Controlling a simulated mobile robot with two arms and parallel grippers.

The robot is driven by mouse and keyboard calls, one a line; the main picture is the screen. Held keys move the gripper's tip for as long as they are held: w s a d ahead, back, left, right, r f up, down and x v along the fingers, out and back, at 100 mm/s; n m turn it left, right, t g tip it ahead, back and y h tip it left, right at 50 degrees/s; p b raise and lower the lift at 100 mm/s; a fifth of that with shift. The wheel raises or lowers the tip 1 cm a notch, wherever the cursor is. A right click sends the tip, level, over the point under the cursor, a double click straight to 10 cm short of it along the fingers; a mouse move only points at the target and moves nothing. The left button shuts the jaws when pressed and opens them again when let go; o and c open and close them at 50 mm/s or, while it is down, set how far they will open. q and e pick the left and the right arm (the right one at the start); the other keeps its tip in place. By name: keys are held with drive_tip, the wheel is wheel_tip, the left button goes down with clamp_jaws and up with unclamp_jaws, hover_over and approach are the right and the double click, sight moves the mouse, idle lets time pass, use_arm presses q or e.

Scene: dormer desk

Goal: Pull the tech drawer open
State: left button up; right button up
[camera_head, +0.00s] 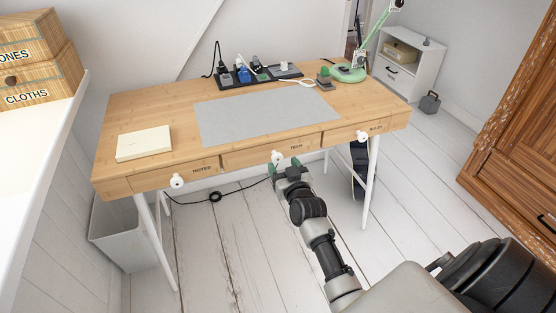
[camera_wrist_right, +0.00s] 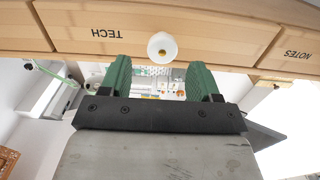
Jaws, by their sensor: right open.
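The tech drawer (camera_head: 247,158) is the middle one in the front of the wooden desk, and its face looks flush with its neighbours. Its round white knob (camera_head: 277,157) shows just at my right gripper (camera_head: 286,167). In the right wrist view, which is upside down, the TECH label is on the drawer front (camera_wrist_right: 80,27). There the knob (camera_wrist_right: 162,47) sits centred between and just beyond the green fingertips of my right gripper (camera_wrist_right: 161,62). The fingers are apart with nothing held. My left gripper is not in view.
The notes drawer (camera_head: 205,170) and a right-hand drawer (camera_head: 345,135) flank it, each with a white knob. A grey mat (camera_head: 265,115) and a cream box (camera_head: 143,143) lie on the desk. A bin (camera_head: 112,235) stands under its left end. A cable hangs below the drawers.

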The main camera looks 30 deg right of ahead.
sight(278, 159)
drive_tip(key=x, duration=0.4)
drive_tip(key=shift+w+a+f+b, duration=0.1)
drive_tip(key=shift+f+b, duration=0.05)
drive_tip(key=shift+b, duration=0.2)
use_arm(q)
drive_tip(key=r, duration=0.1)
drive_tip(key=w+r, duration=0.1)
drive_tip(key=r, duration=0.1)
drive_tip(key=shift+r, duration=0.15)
use_arm(e)
drive_tip(key=shift+w, duration=0.4)
clamp_jaws()
